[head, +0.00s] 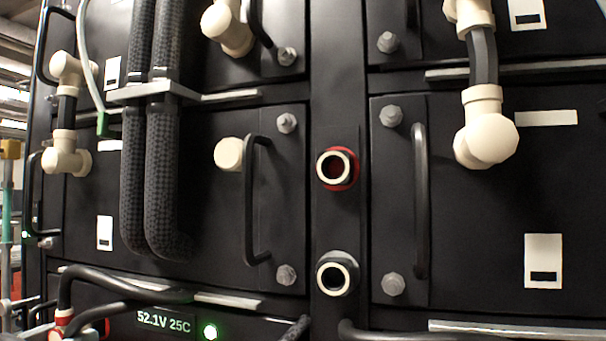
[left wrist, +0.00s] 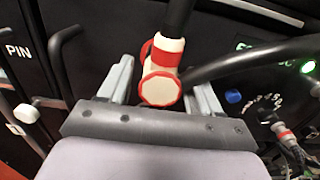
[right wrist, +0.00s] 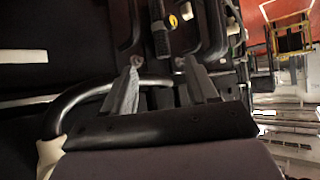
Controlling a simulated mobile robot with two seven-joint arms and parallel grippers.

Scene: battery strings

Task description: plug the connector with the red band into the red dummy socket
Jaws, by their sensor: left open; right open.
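The connector with the red band (left wrist: 163,72) is cream, with a red rim and a black cable running upward. It lies between the spread fingers of my left gripper (left wrist: 158,84), which is open around it. In the head view, this connector (head: 64,319) shows at the lower left edge, partly cut off. The red dummy socket (head: 337,168), a cream ring with a red collar, is on the central dark post. My right gripper (right wrist: 163,78) is open with nothing clearly between its fingers. It is not visible in the head view.
Black handles (head: 421,200) stick out from the module fronts. Thick ribbed hoses (head: 163,180) hang at left centre. A black cable (right wrist: 90,92) runs by my right gripper.

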